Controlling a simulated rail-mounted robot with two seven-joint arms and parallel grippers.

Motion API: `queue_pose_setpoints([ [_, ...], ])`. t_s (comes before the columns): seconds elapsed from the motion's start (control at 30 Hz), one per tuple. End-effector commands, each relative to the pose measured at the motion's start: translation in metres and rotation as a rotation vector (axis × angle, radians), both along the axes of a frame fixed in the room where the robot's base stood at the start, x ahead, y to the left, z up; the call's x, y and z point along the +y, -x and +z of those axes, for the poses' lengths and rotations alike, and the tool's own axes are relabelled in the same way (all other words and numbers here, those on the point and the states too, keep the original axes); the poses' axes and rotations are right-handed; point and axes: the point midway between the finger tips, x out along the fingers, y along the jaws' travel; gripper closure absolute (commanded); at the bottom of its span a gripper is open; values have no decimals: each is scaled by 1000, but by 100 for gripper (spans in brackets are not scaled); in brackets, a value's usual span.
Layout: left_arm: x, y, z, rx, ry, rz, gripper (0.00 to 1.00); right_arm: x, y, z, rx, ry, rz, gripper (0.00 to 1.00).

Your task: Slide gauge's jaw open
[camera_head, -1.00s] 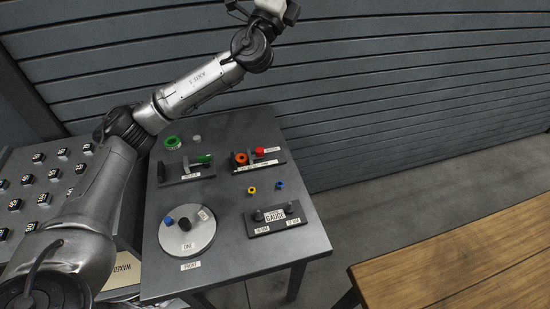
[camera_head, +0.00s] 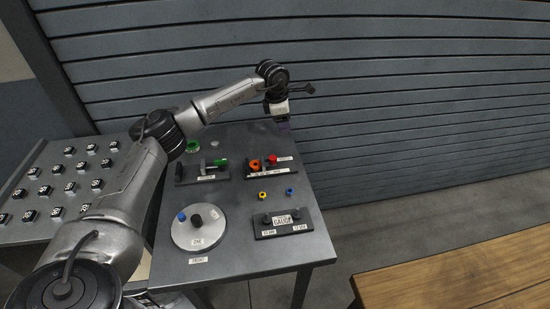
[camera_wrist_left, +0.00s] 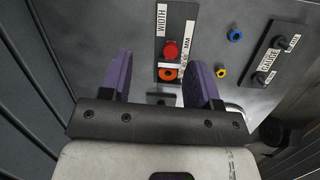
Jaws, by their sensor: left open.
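The black gauge plate (camera_head: 262,234), labelled GAUGE, lies at the front right of the grey table with two dark knobs on it; it also shows at the upper right of the left wrist view (camera_wrist_left: 275,50). A black WIDTH fixture (camera_head: 283,177) with a red knob (camera_head: 272,158) and an orange ring (camera_head: 254,166) lies behind it. I cannot tell which part is the sliding jaw. My left gripper (camera_head: 284,126) is open and empty above the table's back right edge. In the left wrist view, its purple fingers (camera_wrist_left: 161,62) stand apart, with the red knob (camera_wrist_left: 171,49) and orange ring (camera_wrist_left: 168,74) seen beyond.
A round grey disc (camera_head: 198,236) with blue and black knobs is at the table's front left. A fixture with a green part (camera_head: 220,163) is behind it. A wooden bench (camera_head: 460,265) is at right; a slatted wall (camera_head: 420,90) stands behind.

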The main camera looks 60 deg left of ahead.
Motion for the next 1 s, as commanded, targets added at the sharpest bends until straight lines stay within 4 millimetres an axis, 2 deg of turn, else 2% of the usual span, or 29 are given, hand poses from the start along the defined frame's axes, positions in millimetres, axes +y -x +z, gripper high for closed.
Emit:
queue_pose_setpoints([
  [0.1,2,22,-4,138,-21,-40,44,1,0,0,0,-2,-1,57],
  [0.2,2,34,-5,213,-22,-70,44,1,0,0,1,-4,-2,57],
  [0.3,1,41,-7,253,-24,-101,44,1,0,-1,1,-4,-2,57],
  [0.43,1,40,-18,249,-27,-122,44,1,0,-4,0,-3,-2,57],
  [1.0,1,40,-116,247,-25,-121,44,-2,0,-28,1,8,6,57],
])
